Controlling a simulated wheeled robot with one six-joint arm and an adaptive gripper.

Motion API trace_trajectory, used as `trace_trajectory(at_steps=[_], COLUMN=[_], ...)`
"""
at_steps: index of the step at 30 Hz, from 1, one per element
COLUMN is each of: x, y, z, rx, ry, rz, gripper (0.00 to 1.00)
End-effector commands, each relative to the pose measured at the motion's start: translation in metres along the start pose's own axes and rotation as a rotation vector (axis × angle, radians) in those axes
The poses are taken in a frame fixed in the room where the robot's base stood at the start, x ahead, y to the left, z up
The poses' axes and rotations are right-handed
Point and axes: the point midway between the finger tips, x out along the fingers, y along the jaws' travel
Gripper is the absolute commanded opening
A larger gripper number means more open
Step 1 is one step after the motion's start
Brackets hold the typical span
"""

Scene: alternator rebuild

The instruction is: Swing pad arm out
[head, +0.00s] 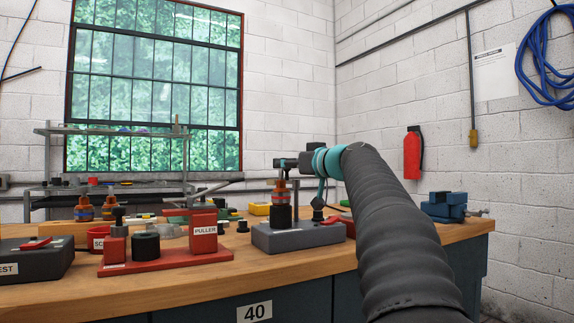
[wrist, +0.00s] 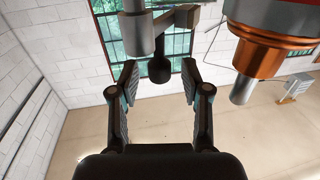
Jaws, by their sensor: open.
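A grey block fixture (head: 285,238) stands on the bench and bears a copper-and-orange rotor (head: 279,192) on a dark cylinder. The rotor also shows at upper right in the wrist view (wrist: 262,58), its shaft apart from my fingers. My gripper (head: 284,163) is level with the rotor's top in the head view. The wrist view shows its fingers (wrist: 159,78) open, with a dark round knob (wrist: 159,69) in the gap between the tips; contact is not visible. A grey post and bar (wrist: 137,32), seemingly the pad arm, lie beside the knob. In the head view my gripper hides most of this.
A red puller stand (head: 165,258) sits left of the fixture. A dark box (head: 32,265) is at far left. A blue vise (head: 447,207) stands at the bench's right end. Two more rotors (head: 84,209) stand behind. The front strip of the bench is clear.

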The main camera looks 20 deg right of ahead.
Motion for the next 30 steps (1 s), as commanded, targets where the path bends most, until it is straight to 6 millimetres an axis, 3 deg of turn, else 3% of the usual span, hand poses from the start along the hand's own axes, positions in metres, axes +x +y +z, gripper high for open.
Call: trace_trajectory(at_steps=[15,21,30], x=[-0.093,-0.109,-0.111], y=[0.001,0.001,0.0], z=[0.0,0.0,0.0], rx=[-0.001,0.001,0.0], ry=[0.0,0.0,0.0], rz=[0.005,0.003,0.002], gripper=[0.47,0.47,0.47])
